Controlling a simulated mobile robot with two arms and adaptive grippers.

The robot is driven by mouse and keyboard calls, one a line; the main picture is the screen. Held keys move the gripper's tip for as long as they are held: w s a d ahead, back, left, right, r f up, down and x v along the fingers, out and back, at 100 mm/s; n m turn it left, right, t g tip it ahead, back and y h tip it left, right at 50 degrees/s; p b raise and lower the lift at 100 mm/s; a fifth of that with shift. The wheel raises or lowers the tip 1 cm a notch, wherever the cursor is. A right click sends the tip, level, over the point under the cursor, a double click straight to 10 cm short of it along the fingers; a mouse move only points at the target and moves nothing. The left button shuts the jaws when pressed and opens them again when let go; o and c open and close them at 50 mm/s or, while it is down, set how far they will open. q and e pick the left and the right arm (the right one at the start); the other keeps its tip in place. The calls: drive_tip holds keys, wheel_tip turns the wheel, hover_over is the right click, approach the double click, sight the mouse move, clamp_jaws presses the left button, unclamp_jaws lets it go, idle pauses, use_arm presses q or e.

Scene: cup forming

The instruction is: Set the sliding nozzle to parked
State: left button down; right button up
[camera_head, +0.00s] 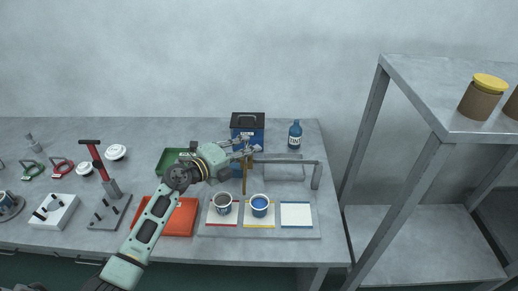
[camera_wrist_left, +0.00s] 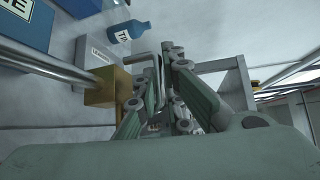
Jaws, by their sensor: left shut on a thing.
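The sliding nozzle is a brass block (camera_wrist_left: 105,88) on a metal rail, with a thin brass spout (camera_head: 244,181) hanging down. It sits toward the left part of the rail (camera_head: 290,161), above the tray (camera_head: 262,232) and between the two cups in the picture. My left gripper (camera_head: 250,150) is at the nozzle, just above the rail. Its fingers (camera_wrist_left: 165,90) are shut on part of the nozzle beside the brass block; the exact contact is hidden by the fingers. My right gripper is not in view.
A blue box (camera_head: 247,122) and blue bottle (camera_head: 295,134) stand behind the rail. A shelf (camera_head: 450,95) stands at the right.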

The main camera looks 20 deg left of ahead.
use_arm(q)
drive_tip(key=s+a+b, duration=0.1)
drive_tip(key=a, duration=0.5)
drive_tip(key=s+a+b, duration=0.2)
drive_tip(key=a, duration=0.3)
drive_tip(key=s+a+b, duration=0.2)
drive_tip(key=a, duration=0.4)
drive_tip(key=shift+s+a+f, duration=0.1)
drive_tip(key=shift+a+f, duration=0.1)
drive_tip(key=shift+a, duration=0.1)
drive_tip(key=shift+a+r, duration=0.1)
drive_tip(key=shift+a, duration=0.15)
drive_tip(key=c, duration=1.8)
unclamp_jaws()
drive_tip(key=shift+s+a, duration=0.15)
drive_tip(key=shift+a, duration=0.1)
drive_tip(key=shift+c, duration=0.2)
drive_tip(key=shift+d, duration=0.1)
drive_tip(key=v, duration=1.2)
